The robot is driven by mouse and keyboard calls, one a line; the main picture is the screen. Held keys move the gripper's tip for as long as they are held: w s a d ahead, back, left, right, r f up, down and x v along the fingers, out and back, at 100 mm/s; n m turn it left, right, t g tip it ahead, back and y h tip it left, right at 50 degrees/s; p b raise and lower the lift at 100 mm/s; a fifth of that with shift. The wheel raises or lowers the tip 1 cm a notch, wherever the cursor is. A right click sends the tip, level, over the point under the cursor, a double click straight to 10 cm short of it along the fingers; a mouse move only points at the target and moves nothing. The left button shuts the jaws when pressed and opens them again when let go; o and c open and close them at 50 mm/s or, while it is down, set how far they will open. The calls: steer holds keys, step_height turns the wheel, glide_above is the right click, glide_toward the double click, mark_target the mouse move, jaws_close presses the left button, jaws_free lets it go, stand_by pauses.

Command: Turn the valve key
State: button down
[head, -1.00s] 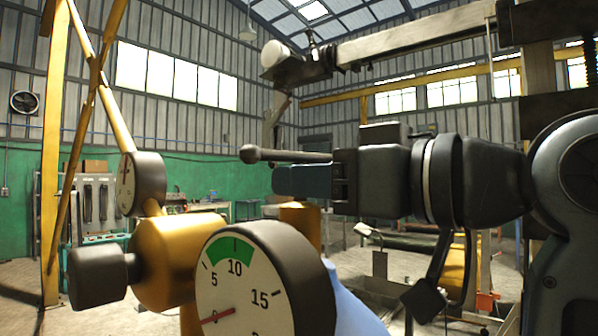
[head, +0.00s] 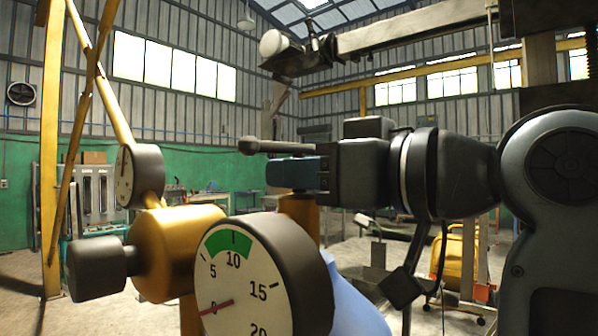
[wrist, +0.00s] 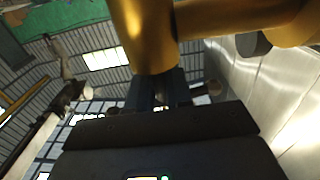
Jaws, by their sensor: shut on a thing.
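The valve key shows in the head view as a dark bar with a ball end (head: 280,147), pointing left at the height of my gripper. My gripper (head: 290,172), with blue fingers, comes in level from the right. It is shut on the key above a brass post (head: 300,212). The fingers hide the grip itself. In the wrist view my gripper (wrist: 155,88) reaches up to the end of the brass post (wrist: 150,35). A large gauge (head: 250,275) stands in front, with its red needle at about 0 and a green band near 10.
A brass body (head: 180,255) with a black knob (head: 97,268) and a smaller gauge (head: 140,175) stand close on the left. A yellow frame (head: 50,150) rises behind them. A boom (head: 400,35) runs overhead. Open floor lies farther back.

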steer(key=shift+w+d+n+g+y, duration=0.1)
steer(key=shift+n+g+y, duration=0.4)
steer(key=shift+n+g, duration=0.15)
steer(key=shift+n+g+y, duration=0.4)
steer(key=shift+n+g, duration=0.05)
steer(key=shift+g, duration=0.3)
steer(key=c, duration=1.2)
jaws_free()
steer(key=shift+v, duration=3.85)
